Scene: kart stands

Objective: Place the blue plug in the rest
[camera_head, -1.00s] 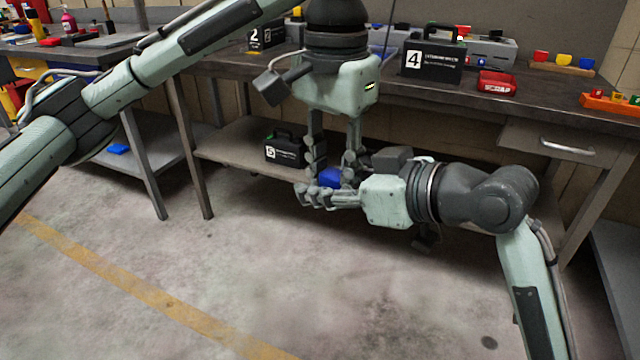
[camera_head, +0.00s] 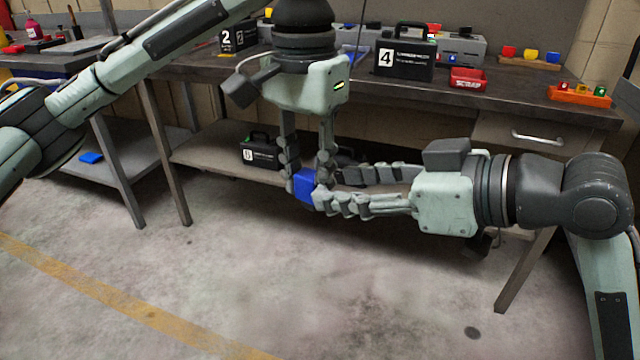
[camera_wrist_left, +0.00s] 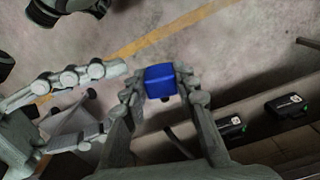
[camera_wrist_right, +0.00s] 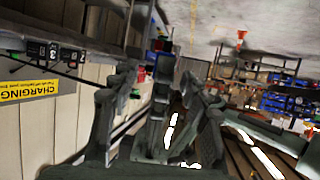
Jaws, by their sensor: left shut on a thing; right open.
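The blue plug (camera_head: 304,185) is a small blue block, held in front of the bench above the floor. My left gripper (camera_head: 306,175) points down and is shut on it; the left wrist view shows the plug (camera_wrist_left: 160,82) between the fingertips. My right gripper (camera_head: 335,187) comes in from the right, open, its fingertips beside the plug; whether they touch it is unclear. On the bench at the back right are a wooden rack (camera_head: 529,63) with red, yellow and blue pieces and an orange holder (camera_head: 579,96) with small coloured pieces. Which one is the rest is unclear.
Black case 4 (camera_head: 404,62) and a red scrap tray (camera_head: 467,79) stand on the bench (camera_head: 490,98). Case 2 (camera_head: 238,38) is further left. Another black case (camera_head: 262,152) sits on the lower shelf. The floor in front is clear.

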